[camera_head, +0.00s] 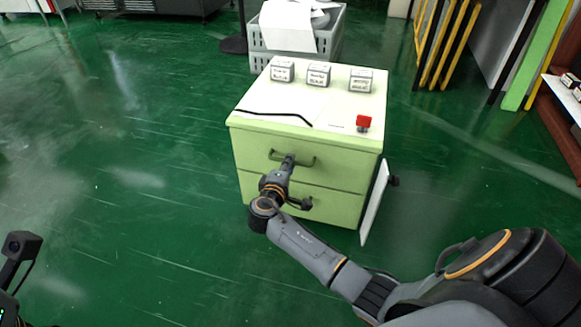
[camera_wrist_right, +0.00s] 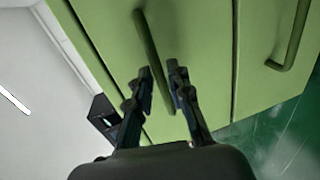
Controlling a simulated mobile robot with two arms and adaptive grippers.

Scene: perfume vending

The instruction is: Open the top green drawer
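The green cabinet (camera_head: 310,137) has two drawers, one above the other. The top drawer (camera_head: 340,168) looks shut, with its front flush with the cabinet. Its dark green bar handle (camera_head: 307,162) is partly hidden by my right gripper (camera_head: 289,159). In the right wrist view, the two dark fingers of my right gripper (camera_wrist_right: 162,78) stand apart. The top handle (camera_wrist_right: 150,42) runs into the gap between them; I cannot tell whether they touch it. A dark part of my left arm shows at the left edge of the head view, but its fingers do not.
The lower drawer's handle (camera_wrist_right: 291,40) shows in the right wrist view. Small labelled boxes (camera_head: 318,75) and a red button (camera_head: 363,122) are on the cabinet top. A white panel (camera_head: 374,205) stands at its right side. Grey crates (camera_head: 265,60) stand behind. The floor to the left is clear.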

